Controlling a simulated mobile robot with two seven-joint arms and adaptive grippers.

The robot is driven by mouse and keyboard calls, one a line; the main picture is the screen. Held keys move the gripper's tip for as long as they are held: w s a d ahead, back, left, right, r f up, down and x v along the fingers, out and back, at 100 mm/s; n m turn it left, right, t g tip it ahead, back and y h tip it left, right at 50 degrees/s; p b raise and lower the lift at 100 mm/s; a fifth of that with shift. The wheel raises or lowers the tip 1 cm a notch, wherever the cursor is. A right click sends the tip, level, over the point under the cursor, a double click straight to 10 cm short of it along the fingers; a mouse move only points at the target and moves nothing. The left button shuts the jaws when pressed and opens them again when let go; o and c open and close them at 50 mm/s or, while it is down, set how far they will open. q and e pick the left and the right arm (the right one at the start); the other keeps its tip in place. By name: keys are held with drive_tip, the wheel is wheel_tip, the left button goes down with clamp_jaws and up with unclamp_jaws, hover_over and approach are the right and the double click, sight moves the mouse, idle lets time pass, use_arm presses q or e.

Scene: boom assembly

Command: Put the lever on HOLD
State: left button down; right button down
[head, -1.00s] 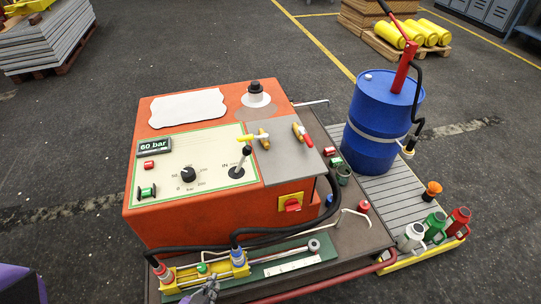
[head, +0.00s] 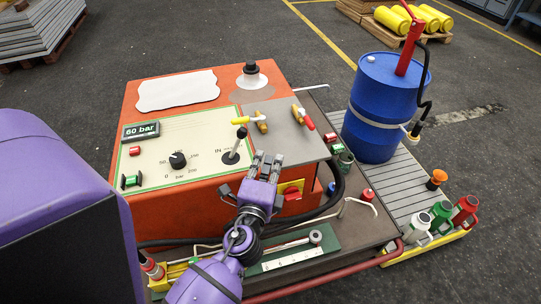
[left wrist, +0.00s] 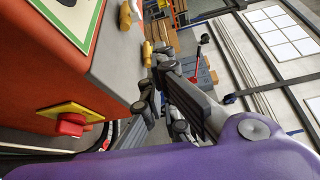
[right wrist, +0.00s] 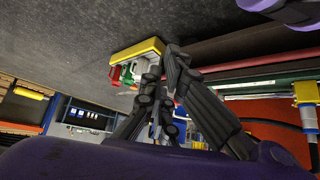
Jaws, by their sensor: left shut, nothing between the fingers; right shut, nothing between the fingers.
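The lever (head: 237,146) is a thin stick with a black knob and dark base on the cream panel of the orange machine. It leans up and to the right, and "IN" is printed just left of its base. I cannot read a HOLD mark. My left gripper (head: 267,158) is shut and empty, just right of and in front of the lever, near the panel's front edge, not visibly touching it. It also shows in the left wrist view (left wrist: 157,70), beside the machine's edge. My right gripper (right wrist: 163,75) is shut and empty in the right wrist view, low beside the machine.
Two valves, a yellow-handled one (head: 250,122) and a red-handled one (head: 303,116), stand on the grey plate behind. A round dial (head: 178,160) is left of the lever. A red switch (head: 292,192) is on the front face. A blue drum (head: 385,110) stands right.

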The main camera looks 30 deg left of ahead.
sight(237, 145)
use_arm(q)
drive_tip(key=p+x, duration=0.1)
drive_tip(key=x, duration=0.6)
drive_tip(key=shift+w+a, duration=0.15)
drive_tip(key=shift+w, duration=0.1)
drive_tip(key=shift+s+a+r+p, duration=0.1)
drive_tip(key=shift+s+a+p, duration=0.2)
drive_tip(key=shift+a, duration=0.3)
drive_tip(key=shift+s+a+r+p, duration=0.1)
drive_tip(key=shift+s+a+p, duration=0.2)
drive_tip(key=shift+a, duration=0.35)
drive_tip(key=shift+s+a+f, duration=0.1)
drive_tip(key=shift+s+a, duration=0.3)
drive_tip(key=shift+s, duration=0.05)
